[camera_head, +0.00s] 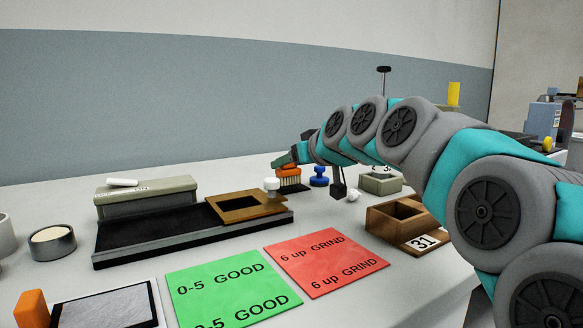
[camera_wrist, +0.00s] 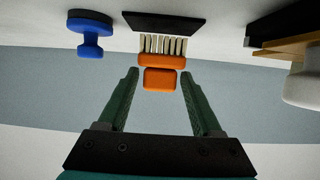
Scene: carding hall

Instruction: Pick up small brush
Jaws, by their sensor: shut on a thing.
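The small brush (camera_head: 288,173) has an orange handle and pale bristles. In the head view it is upright on the white table behind the wooden frame, bristles down over a dark flat piece (camera_head: 293,188). The wrist view is upside down and shows the brush (camera_wrist: 161,61) with its orange handle between the green fingers. My gripper (camera_wrist: 159,72) is shut on the handle, though a gap seems to show beside each finger. In the head view my gripper (camera_head: 284,160) reaches it from above. I cannot tell whether the bristles touch the dark piece.
A blue knobbed stamp (camera_head: 319,177) stands close right of the brush, a white knob (camera_head: 272,185) close left. A wooden frame (camera_head: 246,206) lies on a black base. A grey box (camera_head: 380,182) and open wooden box (camera_head: 383,226) stand right. Green (camera_head: 230,288) and red (camera_head: 325,262) cards lie in front.

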